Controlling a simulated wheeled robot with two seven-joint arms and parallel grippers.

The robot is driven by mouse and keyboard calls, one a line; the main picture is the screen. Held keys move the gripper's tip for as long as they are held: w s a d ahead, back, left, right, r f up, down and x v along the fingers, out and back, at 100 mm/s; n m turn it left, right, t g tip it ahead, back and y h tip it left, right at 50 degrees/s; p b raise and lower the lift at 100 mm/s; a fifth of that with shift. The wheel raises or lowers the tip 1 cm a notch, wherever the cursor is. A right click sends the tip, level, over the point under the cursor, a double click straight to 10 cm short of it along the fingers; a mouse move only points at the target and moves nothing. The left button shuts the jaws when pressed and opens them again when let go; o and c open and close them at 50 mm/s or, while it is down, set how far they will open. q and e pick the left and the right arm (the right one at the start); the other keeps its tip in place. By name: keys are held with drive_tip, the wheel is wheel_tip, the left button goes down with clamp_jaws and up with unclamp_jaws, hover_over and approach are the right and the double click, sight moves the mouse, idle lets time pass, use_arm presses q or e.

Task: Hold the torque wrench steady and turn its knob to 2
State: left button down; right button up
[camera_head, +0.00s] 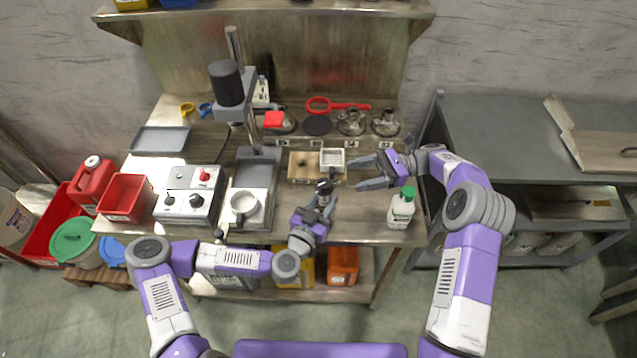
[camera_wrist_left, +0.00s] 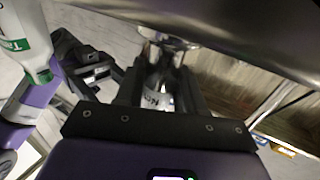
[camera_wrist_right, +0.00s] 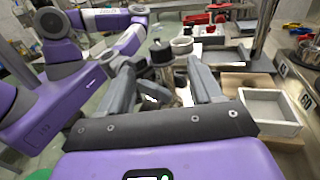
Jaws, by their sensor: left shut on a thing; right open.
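The knob's setting cannot be read.
A white bottle with a green cap (camera_head: 401,208) stands right of the grippers. A wooden block (camera_head: 303,167) and a small white tray (camera_head: 331,160) lie just behind the wrench. A grey control box (camera_head: 188,207) and a stand with a cup (camera_head: 244,204) are at left.

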sight(319, 187)
drive_tip(key=x, duration=1.1)
drive_tip(key=shift+s+a, duration=0.15)
drive_tip(key=shift+a, duration=0.1)
drive_tip(key=c, duration=1)
drive_tip(key=shift+n+g, duration=0.3)
drive_tip(key=shift+g, duration=0.2)
drive_tip(key=shift+s+n+g+h, duration=0.2)
drive_tip(key=shift+n+g+h, duration=1.25)
drive_tip(key=shift+g, duration=0.75)
drive_tip(key=shift+s+n+g+h, duration=0.25)
drive_tip(key=shift+n+g+h, duration=0.5)
drive_tip(key=shift+n+g, duration=0.4)
drive_tip(key=shift+w+d+h, duration=0.1)
drive_tip(key=shift+d+h, duration=0.05)
drive_tip(key=shift+h, duration=0.15)
